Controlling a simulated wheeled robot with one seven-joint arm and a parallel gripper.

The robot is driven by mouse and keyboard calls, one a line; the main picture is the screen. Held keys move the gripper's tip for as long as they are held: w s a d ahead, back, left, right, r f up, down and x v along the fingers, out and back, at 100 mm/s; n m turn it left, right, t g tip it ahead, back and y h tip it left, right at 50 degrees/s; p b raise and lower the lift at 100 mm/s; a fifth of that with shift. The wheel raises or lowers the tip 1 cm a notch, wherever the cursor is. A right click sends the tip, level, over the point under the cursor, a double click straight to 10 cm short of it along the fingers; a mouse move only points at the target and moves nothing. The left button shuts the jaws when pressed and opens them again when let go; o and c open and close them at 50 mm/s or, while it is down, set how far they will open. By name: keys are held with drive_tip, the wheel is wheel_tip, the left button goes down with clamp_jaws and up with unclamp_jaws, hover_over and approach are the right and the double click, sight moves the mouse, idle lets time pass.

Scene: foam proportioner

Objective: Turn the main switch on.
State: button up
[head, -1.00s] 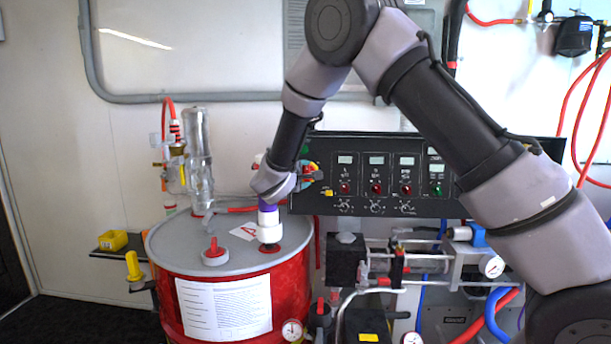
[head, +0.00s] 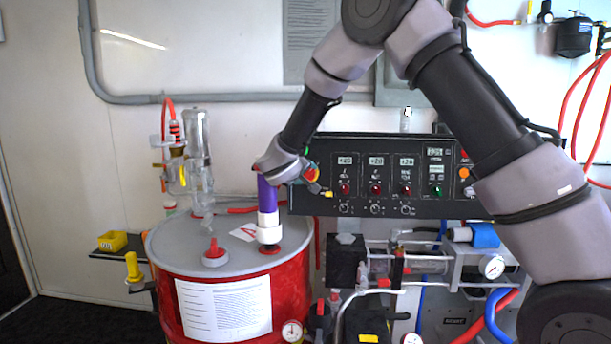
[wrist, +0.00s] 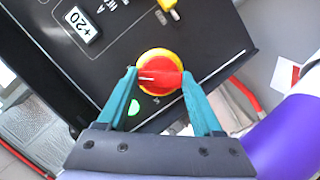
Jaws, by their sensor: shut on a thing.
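The main switch (wrist: 160,77) is a red rotary handle on a round yellow base, at the end of the black control panel (wrist: 60,60). In the wrist view its handle lies across the gap between my teal fingers, with its white mark towards the left finger. My gripper (wrist: 163,90) is shut on this handle. A green light (wrist: 122,119) glows on the panel beside the left finger. In the head view my gripper (head: 308,172) is at the panel's left end, partly covering the switch (head: 311,174). The panel displays (head: 377,161) show lit digits.
A red drum (head: 295,285) stands below and left of the panel. A purple and white upright fitting (head: 267,195) on its lid stands close to my wrist. Pipes, gauges and a pump (head: 415,262) fill the space under the panel.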

drive_tip(key=shift+m, duration=0.3)
idle(0.4)
drive_tip(key=o, duration=1.4)
drive_tip(key=shift+c, duration=0.2)
drive_tip(key=shift+s, duration=0.1)
drive_tip(key=v, duration=1)
drive_tip(key=shift+s+r, duration=0.2)
drive_tip(key=shift+s, duration=0.15)
